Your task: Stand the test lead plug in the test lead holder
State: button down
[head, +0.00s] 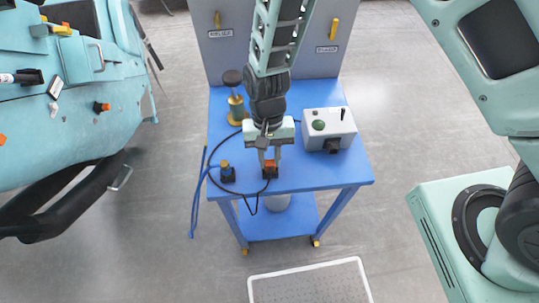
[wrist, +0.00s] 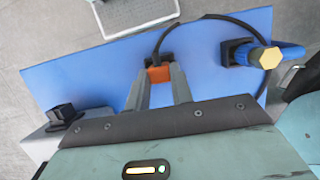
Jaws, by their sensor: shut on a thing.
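My gripper (head: 269,162) points down over the front of the blue table. Its two fingers, which also show in the wrist view (wrist: 159,88), are closed on the sides of the orange-and-black test lead plug (wrist: 159,74). The plug's orange part also shows in the head view (head: 270,164). A black cable leaves the plug and curves over the table edge. A dark square block, apparently the test lead holder (head: 270,174), shows directly at the plug, partly hidden by plug and fingers. I cannot tell whether the plug is seated in it or just above.
On the blue table (head: 330,177), a black block with a yellow-topped blue-cable plug (head: 228,173) stands left of my gripper. A grey box (head: 330,126) with a green button and black socket stands right.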

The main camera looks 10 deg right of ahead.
jog(key=shift+f, duration=0.2)
jog(key=c, duration=1.1)
grip_release()
jog(key=shift+c, duration=0.2)
jog(key=shift+r, duration=0.1)
jog(key=b+v, duration=0.4)
jog(key=v, duration=1.3)
jog(key=shift+r, duration=0.15)
